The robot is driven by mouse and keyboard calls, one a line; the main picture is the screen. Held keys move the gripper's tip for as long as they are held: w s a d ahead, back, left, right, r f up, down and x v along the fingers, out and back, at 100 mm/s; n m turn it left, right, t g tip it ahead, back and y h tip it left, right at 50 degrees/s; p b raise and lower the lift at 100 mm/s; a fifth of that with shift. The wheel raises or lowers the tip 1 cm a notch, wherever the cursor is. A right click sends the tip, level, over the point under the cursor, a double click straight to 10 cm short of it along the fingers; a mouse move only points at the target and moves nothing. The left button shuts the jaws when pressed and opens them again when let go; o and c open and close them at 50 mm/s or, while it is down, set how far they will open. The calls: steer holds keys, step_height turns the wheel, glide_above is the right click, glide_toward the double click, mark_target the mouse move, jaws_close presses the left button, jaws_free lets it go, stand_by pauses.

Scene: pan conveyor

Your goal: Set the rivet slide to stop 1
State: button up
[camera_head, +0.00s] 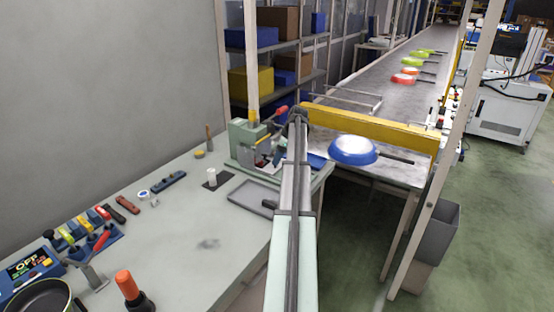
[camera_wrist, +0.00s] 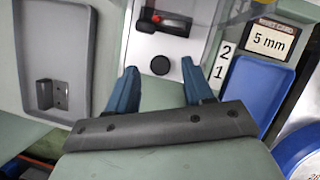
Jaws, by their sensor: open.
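In the wrist view a round black knob (camera_wrist: 160,65) sits on a pale metal plate (camera_wrist: 150,44), which I take to be the rivet slide. A white label strip (camera_wrist: 222,61) to its right reads 2 above 1. The knob looks roughly level with the strip, nearer the 1, but the angled view leaves its exact stop unclear. My gripper (camera_wrist: 159,67) is open, its blue fingertips on either side of the knob in the picture. I cannot tell whether they touch it. In the head view the green riveting machine (camera_head: 244,141) stands at the bench end, partly hidden by my arm.
A blue tray (camera_wrist: 257,90) lies right of the labels, below a "5 mm" sign (camera_wrist: 270,41). A grey tray (camera_wrist: 54,50) holds a small metal bracket (camera_wrist: 52,93). Bench tools lie left.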

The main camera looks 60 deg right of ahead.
steer(key=shift+v, duration=0.9)
steer(key=s+d, duration=0.1)
steer(key=s, duration=0.2)
steer(key=s+d, duration=0.1)
steer(key=s, duration=0.2)
steer(key=s+d, duration=0.2)
steer(key=s, duration=0.1)
steer(key=shift+s+f, duration=0.15)
steer(key=shift+s, duration=0.15)
steer(key=shift+s+d, duration=0.25)
steer(key=shift+s, duration=0.5)
